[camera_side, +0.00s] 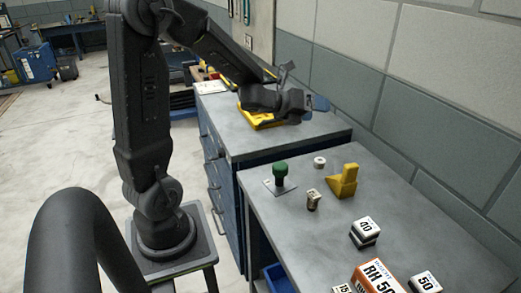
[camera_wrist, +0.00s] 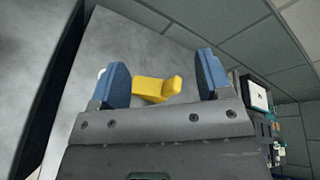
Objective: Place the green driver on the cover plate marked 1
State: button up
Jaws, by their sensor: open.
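The green driver (camera_side: 280,171) stands upright, green end up, on or right at a thin grey plate (camera_side: 286,188) near the left edge of the near bench in the side view. I cannot read any mark on this plate, so I cannot tell whether it is the cover plate marked 1. My gripper (camera_side: 308,103) is above the far bench, well behind the driver. In the wrist view my gripper (camera_wrist: 161,78) has its blue fingers wide apart with nothing held between them. The driver is not clearly visible in the wrist view.
A yellow stepped block (camera_side: 343,181), a white ring (camera_side: 319,162) and a small brownish piece (camera_side: 313,200) stand near the driver. Blocks marked 40 (camera_side: 365,231) and 50 (camera_side: 425,283) and an orange-white box (camera_side: 380,277) are nearer. A wall runs along the right.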

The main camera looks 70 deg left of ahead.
jog(key=s+d+r+n+g, duration=0.1)
jog(key=s+d+n+g, duration=0.3)
jog(key=s+d+n, duration=0.4)
jog(key=s+d+r+n+g+y, duration=0.1)
jog(key=s+d+n+g, duration=0.4)
jog(key=s+n, duration=0.8)
jog(key=d+r+n, duration=0.1)
jog(key=d+n, duration=0.2)
jog(key=n, duration=0.4)
jog(key=shift+s, duration=0.35)
